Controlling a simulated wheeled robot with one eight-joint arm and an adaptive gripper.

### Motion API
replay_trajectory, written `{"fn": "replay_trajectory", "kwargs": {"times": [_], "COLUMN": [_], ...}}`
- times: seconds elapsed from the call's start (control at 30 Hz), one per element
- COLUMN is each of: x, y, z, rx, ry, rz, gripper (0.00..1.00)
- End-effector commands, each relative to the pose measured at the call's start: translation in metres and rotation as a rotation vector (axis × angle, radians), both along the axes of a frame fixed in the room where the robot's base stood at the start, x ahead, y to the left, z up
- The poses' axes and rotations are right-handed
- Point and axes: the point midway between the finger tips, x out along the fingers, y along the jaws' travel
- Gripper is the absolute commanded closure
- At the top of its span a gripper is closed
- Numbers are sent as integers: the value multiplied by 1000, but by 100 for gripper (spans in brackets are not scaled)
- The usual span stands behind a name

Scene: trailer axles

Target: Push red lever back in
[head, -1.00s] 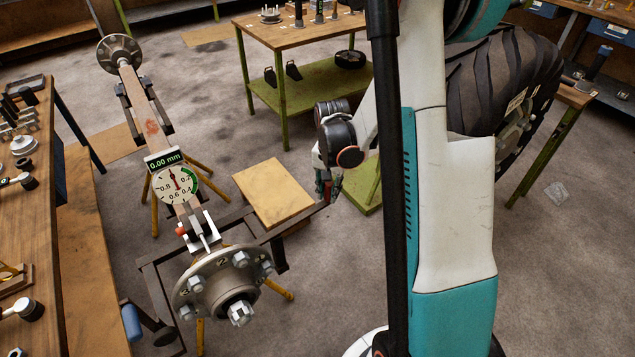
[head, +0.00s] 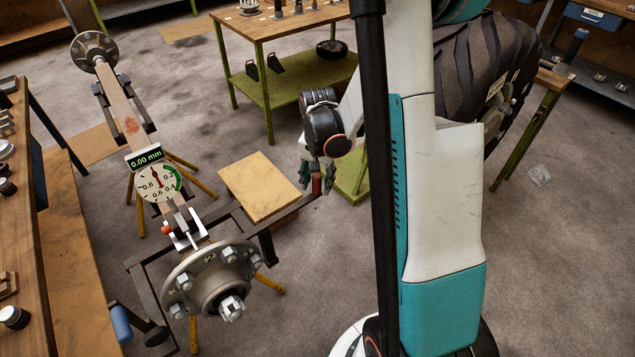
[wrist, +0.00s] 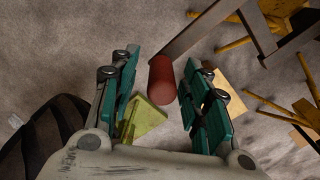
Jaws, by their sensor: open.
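The red lever (head: 316,184) is a short red cylinder at the right end of a dark metal bar of the axle stand. I see no clear contact.
The axle (head: 128,115) with its hub (head: 212,280) and a dial reading 0.00 mm (head: 158,183) stands at left. A wooden board (head: 258,187) lies beside the bar. A large tyre (head: 485,75) is at right. Workbenches stand at left and back.

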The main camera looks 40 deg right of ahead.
Motion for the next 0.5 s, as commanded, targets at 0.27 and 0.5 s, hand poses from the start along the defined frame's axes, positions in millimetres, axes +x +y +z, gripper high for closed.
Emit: {"fn": "replay_trajectory", "kwargs": {"times": [0.27, 0.5], "x": [-1, -1], "y": [0, 0], "z": [49, 91], "rx": [0, 0], "ry": [1, 1], "rz": [0, 0], "gripper": [57, 57]}}
